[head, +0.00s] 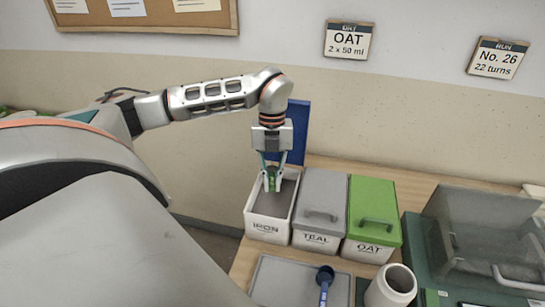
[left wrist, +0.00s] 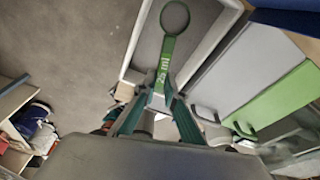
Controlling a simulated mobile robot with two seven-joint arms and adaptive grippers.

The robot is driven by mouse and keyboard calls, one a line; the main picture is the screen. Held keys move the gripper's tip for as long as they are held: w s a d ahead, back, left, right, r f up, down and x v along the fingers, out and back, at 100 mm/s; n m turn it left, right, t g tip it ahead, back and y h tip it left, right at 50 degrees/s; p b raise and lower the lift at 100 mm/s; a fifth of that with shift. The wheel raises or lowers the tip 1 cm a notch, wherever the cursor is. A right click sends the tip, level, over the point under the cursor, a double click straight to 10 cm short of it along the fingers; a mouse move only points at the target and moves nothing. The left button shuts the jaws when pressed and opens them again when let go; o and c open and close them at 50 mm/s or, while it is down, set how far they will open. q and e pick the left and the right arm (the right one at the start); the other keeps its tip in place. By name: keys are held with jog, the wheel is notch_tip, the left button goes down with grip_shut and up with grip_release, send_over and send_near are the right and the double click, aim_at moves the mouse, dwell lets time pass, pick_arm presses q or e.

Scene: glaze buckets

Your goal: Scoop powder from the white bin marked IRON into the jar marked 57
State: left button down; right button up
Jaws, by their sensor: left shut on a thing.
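The white bin marked IRON (head: 267,228) stands open at the left end of the row, with grey contents inside. My left gripper (head: 272,170) is over this bin, pointing down, shut on the handle of a green scoop. In the left wrist view the scoop (left wrist: 165,60) reads 25 ml, and its round bowl is over the bin's grey inside. The bin's white rim (left wrist: 133,62) shows there too. I cannot tell whether the bowl holds powder. I see no jar marked 57; a pale round vessel (head: 393,286) at the bottom edge shows no readable mark. My right gripper is out of view.
A grey-lidded bin marked TEAL (head: 316,241) and a green-lidded bin marked OAT (head: 369,247) stand close on the right. A blue upright panel (head: 299,128) is behind the IRON bin. A blue scoop (head: 324,285) lies at a grey tray (head: 280,280). A clear-covered green unit (head: 470,240) stands right.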

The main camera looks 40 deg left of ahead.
pick_arm(q)
jog(key=shift+r, duration=0.35)
jog(key=shift+s+d+r, duration=0.35)
jog(key=shift+s+r, duration=0.1)
jog(key=shift+s, duration=0.15)
jog(key=shift+t+y, duration=0.8)
jog(key=shift+s+d+r, duration=0.5)
jog(key=shift+s+r, duration=0.2)
jog(key=shift+s, duration=0.15)
jog(key=shift+s+d+r, duration=0.5)
jog(key=shift+s+r, duration=0.2)
jog(key=shift+s, duration=0.1)
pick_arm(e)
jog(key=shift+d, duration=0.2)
pick_arm(q)
jog(key=shift+d, duration=0.1)
